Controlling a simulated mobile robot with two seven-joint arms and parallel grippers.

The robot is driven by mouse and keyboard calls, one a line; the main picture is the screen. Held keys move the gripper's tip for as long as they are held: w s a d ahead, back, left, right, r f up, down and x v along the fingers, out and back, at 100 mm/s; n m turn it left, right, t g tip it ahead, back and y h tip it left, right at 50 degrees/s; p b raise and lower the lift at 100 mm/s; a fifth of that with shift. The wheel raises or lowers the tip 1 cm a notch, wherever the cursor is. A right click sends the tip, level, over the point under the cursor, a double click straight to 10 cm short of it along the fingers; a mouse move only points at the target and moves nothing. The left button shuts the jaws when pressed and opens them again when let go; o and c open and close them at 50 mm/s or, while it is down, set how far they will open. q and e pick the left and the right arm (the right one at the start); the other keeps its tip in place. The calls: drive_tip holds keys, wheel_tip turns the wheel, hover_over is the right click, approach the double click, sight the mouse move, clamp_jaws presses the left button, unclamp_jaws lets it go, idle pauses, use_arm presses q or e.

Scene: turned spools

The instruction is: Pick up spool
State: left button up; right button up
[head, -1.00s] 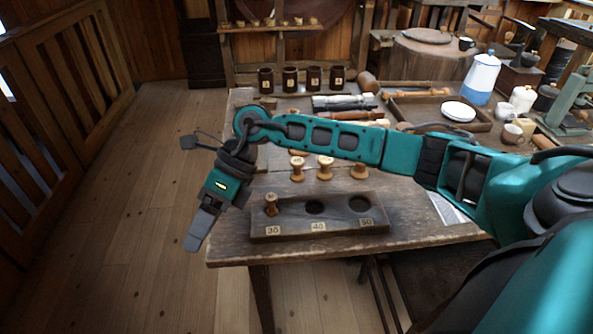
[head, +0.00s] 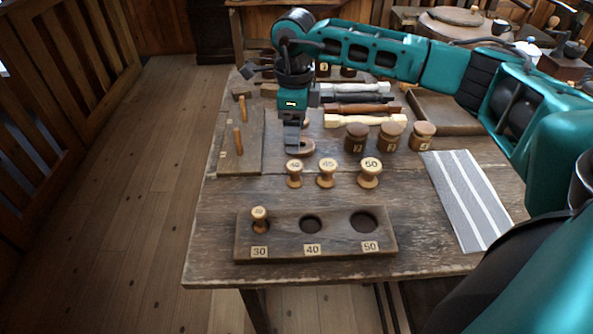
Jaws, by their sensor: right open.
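Three pale wooden spools stand upright in a row on the table: the left one (head: 294,175), its label reading about 40, the middle one (head: 327,174) marked 45, and the larger right one (head: 369,174) marked 50. A fourth spool (head: 260,217) stands in the 30 hole of a dark wooden rack (head: 345,245); the 40 and 50 holes are empty. My right gripper (head: 293,150) points down just behind the left spool in the picture, open and with nothing seen in it. Whether it touches that spool is unclear. My left gripper is not in view.
Lidded jars (head: 390,138) stand right of the gripper. Turned rods (head: 360,109) lie behind. A board with pegs (head: 240,150) is at the left. A striped cloth (head: 466,198) lies at the right. A ring-like wooden piece (head: 308,147) is by the gripper.

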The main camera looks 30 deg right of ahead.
sight(296, 165)
wheel_tip(296, 165, down, 11)
drive_tip(key=shift+s+r, duration=0.1)
idle(0.4)
drive_tip(key=c, duration=1.1)
